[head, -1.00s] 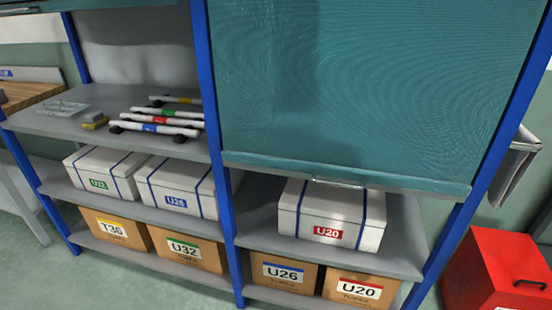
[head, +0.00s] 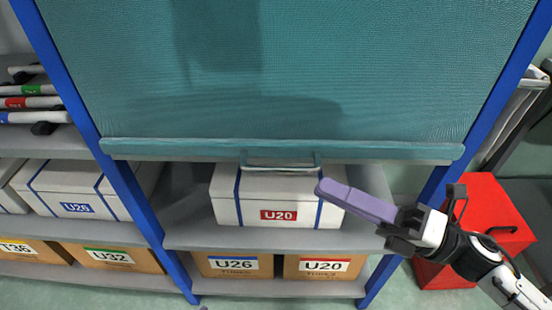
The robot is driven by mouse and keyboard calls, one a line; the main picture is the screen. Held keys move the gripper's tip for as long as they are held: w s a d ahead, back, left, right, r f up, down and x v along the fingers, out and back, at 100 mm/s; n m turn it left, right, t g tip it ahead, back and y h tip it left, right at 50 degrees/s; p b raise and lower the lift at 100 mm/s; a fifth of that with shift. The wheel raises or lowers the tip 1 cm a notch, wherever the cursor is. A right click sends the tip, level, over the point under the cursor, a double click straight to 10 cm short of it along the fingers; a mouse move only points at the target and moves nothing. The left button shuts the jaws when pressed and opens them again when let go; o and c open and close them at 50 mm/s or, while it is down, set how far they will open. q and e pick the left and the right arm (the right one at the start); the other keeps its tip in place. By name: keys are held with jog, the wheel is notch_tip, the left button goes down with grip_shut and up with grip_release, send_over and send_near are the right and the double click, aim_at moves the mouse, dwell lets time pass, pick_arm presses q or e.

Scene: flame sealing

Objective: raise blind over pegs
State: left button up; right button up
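The teal blind (head: 300,70) hangs down over the upper part of the right-hand bay. Its bottom bar (head: 400,150) is level and sits just above the shelf with the white box. A metal handle (head: 281,167) hangs at the middle of the bar. My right gripper (head: 332,190) comes in from the lower right, its long purple end pointing up and left. It appears right of and a little below the handle, with no visible contact. Whether its fingers are apart cannot be made out. No pegs show. A tiny purple tip at the bottom edge is too small to identify.
A white box marked U20 (head: 227,196) stands on the shelf below the blind. Cartons U26 (head: 210,262) and U20 (head: 360,278) stand lower. Blue posts (head: 485,110) flank the bay. A red box (head: 490,190) is on the right, behind my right arm.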

aim_at(276, 169)
jog(key=shift+n+g, duration=0.4)
jog(key=shift+n, duration=0.1)
jog(key=x, duration=0.3)
jog(key=p+x, duration=0.1)
jog(key=x, duration=0.4)
jog(key=shift+s+a+r+p, duration=0.1)
jog(key=shift+a+r+p, duration=0.25)
jog(key=shift+x, duration=0.8)
pick_arm(q)
jog(key=shift+s+r, duration=0.2)
jog(key=shift+s, duration=0.4)
pick_arm(e)
jog(key=shift+f, duration=0.1)
jog(key=shift+c, duration=0.4)
grip_shut()
pick_arm(q)
jog(key=shift+w+r, duration=0.15)
